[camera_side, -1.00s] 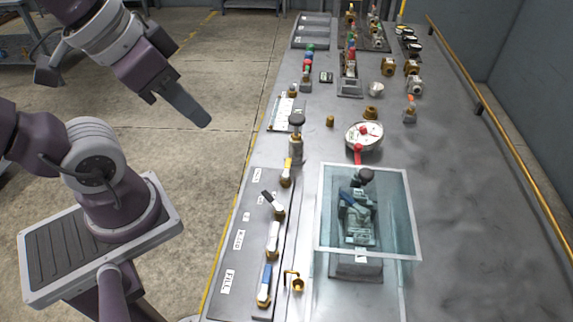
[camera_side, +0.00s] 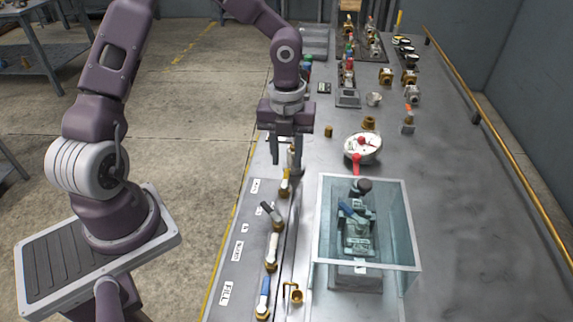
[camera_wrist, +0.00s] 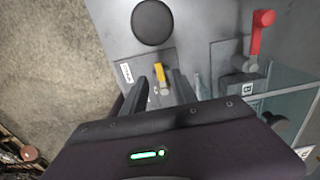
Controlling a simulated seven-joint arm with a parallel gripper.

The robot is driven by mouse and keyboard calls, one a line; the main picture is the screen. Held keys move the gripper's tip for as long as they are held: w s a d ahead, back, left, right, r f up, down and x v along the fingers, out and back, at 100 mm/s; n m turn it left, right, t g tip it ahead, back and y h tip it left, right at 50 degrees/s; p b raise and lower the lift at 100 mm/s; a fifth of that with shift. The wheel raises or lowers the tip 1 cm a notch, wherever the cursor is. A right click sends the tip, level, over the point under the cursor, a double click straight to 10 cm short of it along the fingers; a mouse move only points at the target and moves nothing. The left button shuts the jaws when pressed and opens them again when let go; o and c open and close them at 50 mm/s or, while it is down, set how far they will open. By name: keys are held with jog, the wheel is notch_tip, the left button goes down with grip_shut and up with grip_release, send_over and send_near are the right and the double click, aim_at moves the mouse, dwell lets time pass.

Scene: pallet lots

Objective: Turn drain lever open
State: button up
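A row of small lever valves stands on a panel (camera_side: 238,262) along the table's left edge. The farthest has a yellow lever (camera_side: 285,184); its small label is not readable in the side view. Nearer are a dark lever (camera_side: 269,211), a white lever (camera_side: 272,250) and a blue lever (camera_side: 264,293) beside the FILL label. My gripper (camera_side: 287,164) is open and empty, pointing down just above and behind the yellow lever. In the wrist view the yellow lever (camera_wrist: 160,72) shows just past the fingertips, with a white label (camera_wrist: 127,73) left of it.
A glass-sided box (camera_side: 325,225) covers a device with a blue lever to the right. A dark round knob (camera_wrist: 153,22) is near the gripper. A brass hook (camera_side: 293,293) stands by the blue lever.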

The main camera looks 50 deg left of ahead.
aim_at(286, 173)
notch_tip(286, 173, down, 3)
jog(key=shift+f, duration=0.2)
grip_shut()
jog(key=shift+s, duration=0.1)
jog(key=n, duration=0.2)
jog(key=s+n, duration=0.1)
jog(key=n, duration=0.1)
jog(key=shift+a+r, duration=0.1)
jog(key=shift+a, duration=0.3)
jog(key=n, duration=0.1)
jog(key=s+n, duration=0.1)
jog(key=n, duration=0.2)
jog(key=shift+s+a+n, duration=0.15)
jog(key=shift+s+n, duration=0.15)
jog(key=shift+s, duration=0.05)
jog(key=n, duration=0.1)
jog(key=s+n, duration=0.1)
jog(key=n, duration=0.2)
jog(key=shift+s+n, duration=0.25)
jog(key=shift+n, duration=0.05)
jog(key=n, duration=0.2)
jog(key=s+d+n, duration=0.1)
jog(key=n, duration=0.1)
jog(key=shift+s+n, duration=0.15)
jog(key=shift+n, duration=0.15)
jog(key=shift+d, duration=0.15)
